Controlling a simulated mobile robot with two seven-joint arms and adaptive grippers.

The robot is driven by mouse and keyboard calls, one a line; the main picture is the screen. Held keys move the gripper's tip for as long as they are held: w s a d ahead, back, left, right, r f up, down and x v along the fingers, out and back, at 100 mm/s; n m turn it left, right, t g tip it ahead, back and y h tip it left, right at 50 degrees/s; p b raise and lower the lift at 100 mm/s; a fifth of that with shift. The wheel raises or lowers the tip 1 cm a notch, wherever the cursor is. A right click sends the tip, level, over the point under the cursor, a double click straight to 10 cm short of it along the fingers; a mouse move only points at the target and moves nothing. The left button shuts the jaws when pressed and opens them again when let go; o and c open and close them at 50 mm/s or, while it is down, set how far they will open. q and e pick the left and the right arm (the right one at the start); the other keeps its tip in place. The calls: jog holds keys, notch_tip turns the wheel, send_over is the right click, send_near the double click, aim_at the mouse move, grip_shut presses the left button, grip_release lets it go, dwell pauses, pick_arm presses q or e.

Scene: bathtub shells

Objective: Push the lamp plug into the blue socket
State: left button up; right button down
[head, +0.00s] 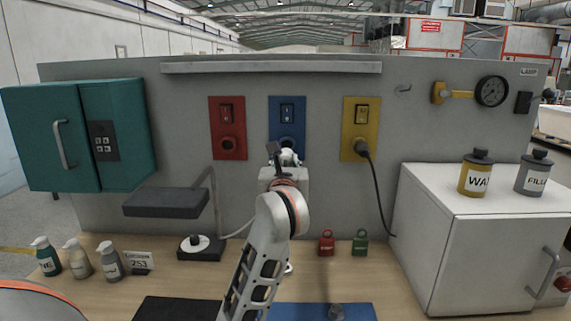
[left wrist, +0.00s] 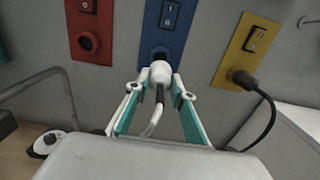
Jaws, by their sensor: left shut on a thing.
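The blue socket panel (head: 287,127) is on the grey wall between a red one and a yellow one. Its dark round hole (left wrist: 159,55) shows partly behind the plug in the left wrist view. My left gripper (left wrist: 161,78) is shut on the white lamp plug (left wrist: 161,72), with the grey cable (left wrist: 153,121) trailing back towards the wrist. The plug's front end is at the blue hole; I cannot tell whether it is inside. In the head view my left gripper (head: 288,160) mostly covers plug and hole. The lamp (head: 166,202) stands left. My right gripper is not in view.
The red socket panel (head: 227,128) is to the left. The yellow panel (head: 360,128) holds a black plug with a hanging cable. A teal cabinet (head: 52,140) is left; a white cabinet (head: 460,250) is right. Padlocks (head: 327,243) and bottles (head: 80,258) stand on the bench.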

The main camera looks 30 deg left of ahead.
aim_at(286, 155)
pick_arm(q)
jog(key=shift+b+x, duration=0.75)
jog(key=shift+x, duration=1.95)
jog(key=shift+b+x, duration=0.35)
jog(key=shift+x, duration=1)
jog(key=o, duration=1.2)
jog(key=shift+w, duration=0.1)
jog(key=shift+d, duration=0.1)
jog(key=v, duration=1.2)
